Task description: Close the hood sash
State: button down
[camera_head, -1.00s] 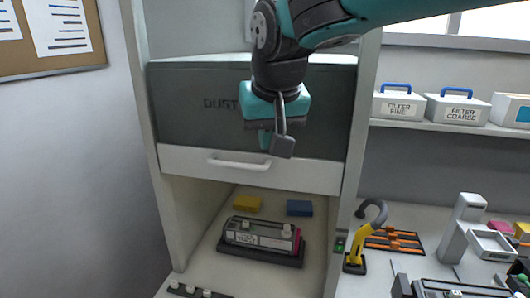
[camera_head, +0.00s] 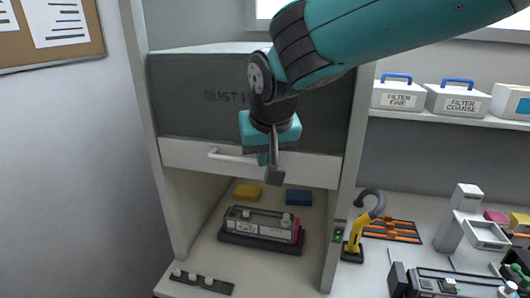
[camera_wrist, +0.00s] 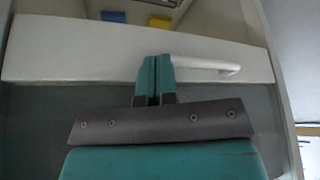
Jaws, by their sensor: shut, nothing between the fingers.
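The hood sash (camera_head: 205,105) is a dark grey panel with a white bottom bar (camera_head: 310,170), and it stands partly raised. A white bar handle (camera_head: 228,156) runs along the bottom bar. The opening below the sash shows the hood floor. My gripper (camera_head: 263,159) is shut and empty, pointing down in front of the bottom bar, over the handle's right end. In the wrist view my fingers (camera_wrist: 155,68) are together at one end of the handle (camera_wrist: 208,64). I cannot tell whether they touch it.
Inside the hood sit a toner cartridge (camera_head: 262,225) on a dark stand, a yellow block (camera_head: 247,191) and a blue block (camera_head: 298,197). A row of knobs (camera_head: 202,282) lies at the front. A yellow hooked tool (camera_head: 361,228) stands right of the hood.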

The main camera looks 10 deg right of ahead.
notch_tip(320, 180, down, 35)
jog(key=b, duration=2.3)
jog(key=shift+r, duration=0.1)
jog(key=shift+s+f, duration=0.15)
jog(key=shift+f, duration=0.1)
jog(key=w+a+p+v, duration=0.1)
jog(key=p+v, duration=0.1)
jog(key=v, duration=1.2)
jog(key=s+d+r+n+g+y+p, duration=0.1)
jog(key=s+d+n+g+p, duration=0.1)
jog(key=s+d, duration=0.3)
jog(key=s+d+r+n+g+y+p, duration=0.1)
jog(key=s+d, duration=0.4)
jog(key=s, duration=0.9)
jog(key=shift+r+n+g+y+p, duration=0.2)
jog(key=shift+n+g+y+p, duration=0.4)
jog(key=shift+n+g, duration=0.5)
